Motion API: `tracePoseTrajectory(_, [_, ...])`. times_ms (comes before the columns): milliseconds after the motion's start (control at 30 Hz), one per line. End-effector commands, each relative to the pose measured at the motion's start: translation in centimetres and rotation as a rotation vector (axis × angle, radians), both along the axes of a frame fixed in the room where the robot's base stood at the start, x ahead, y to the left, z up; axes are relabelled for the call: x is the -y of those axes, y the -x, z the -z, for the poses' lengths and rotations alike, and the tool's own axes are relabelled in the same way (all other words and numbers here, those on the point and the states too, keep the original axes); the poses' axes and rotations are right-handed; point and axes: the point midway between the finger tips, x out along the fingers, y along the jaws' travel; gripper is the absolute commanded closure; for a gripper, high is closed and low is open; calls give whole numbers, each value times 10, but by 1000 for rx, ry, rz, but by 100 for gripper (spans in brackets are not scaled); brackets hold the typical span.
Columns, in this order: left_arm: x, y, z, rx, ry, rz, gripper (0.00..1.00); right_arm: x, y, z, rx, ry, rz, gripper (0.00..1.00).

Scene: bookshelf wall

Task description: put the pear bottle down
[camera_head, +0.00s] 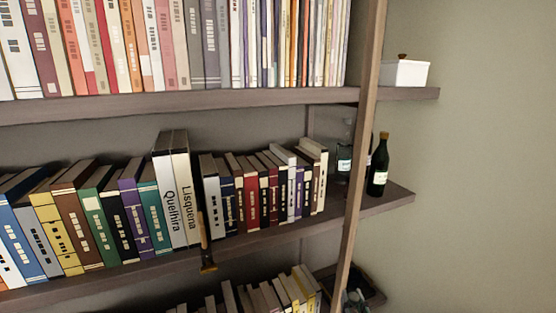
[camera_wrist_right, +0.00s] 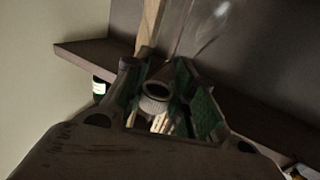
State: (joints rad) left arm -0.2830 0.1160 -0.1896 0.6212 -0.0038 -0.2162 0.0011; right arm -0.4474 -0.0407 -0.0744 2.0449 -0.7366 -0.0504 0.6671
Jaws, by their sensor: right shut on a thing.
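My right gripper (camera_wrist_right: 168,100) is shut around the neck of a bottle, which I take to be the pear bottle (camera_wrist_right: 154,105). In the wrist view its dark round mouth faces the camera, with a pale ring just below it. In the head view a small dark shape at the bottom right, by the lower shelf, seems to be my right gripper (camera_head: 355,301); details are too small to tell. My left gripper is not in view.
A dark green bottle (camera_head: 379,166) and a clear bottle (camera_head: 344,168) stand at the right end of the middle shelf (camera_head: 398,197). A wooden upright (camera_head: 358,186) stands before them. Books (camera_head: 130,215) fill the shelves. A white box (camera_head: 404,73) sits on the upper shelf.

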Motion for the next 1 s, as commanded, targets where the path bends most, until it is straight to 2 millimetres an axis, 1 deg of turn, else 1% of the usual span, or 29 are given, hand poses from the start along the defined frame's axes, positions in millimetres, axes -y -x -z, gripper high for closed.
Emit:
tracePoseTrajectory(100, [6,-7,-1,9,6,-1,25,-1,8,9,1,-5,-3,100])
tracePoseTrajectory(200, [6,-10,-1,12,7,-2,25,-1,15,18,1,-6,-3,100])
tracePoseTrajectory(400, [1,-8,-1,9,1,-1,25,1,28,31,8,-4,7,100])
tracePoseTrajectory(700, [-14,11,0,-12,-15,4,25,3,35,37,15,-2,16,100])
tracePoseTrajectory(800, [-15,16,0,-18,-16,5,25,3,35,37,15,-1,16,100])
tracePoseTrajectory(1000, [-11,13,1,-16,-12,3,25,3,35,37,15,-1,16,100])
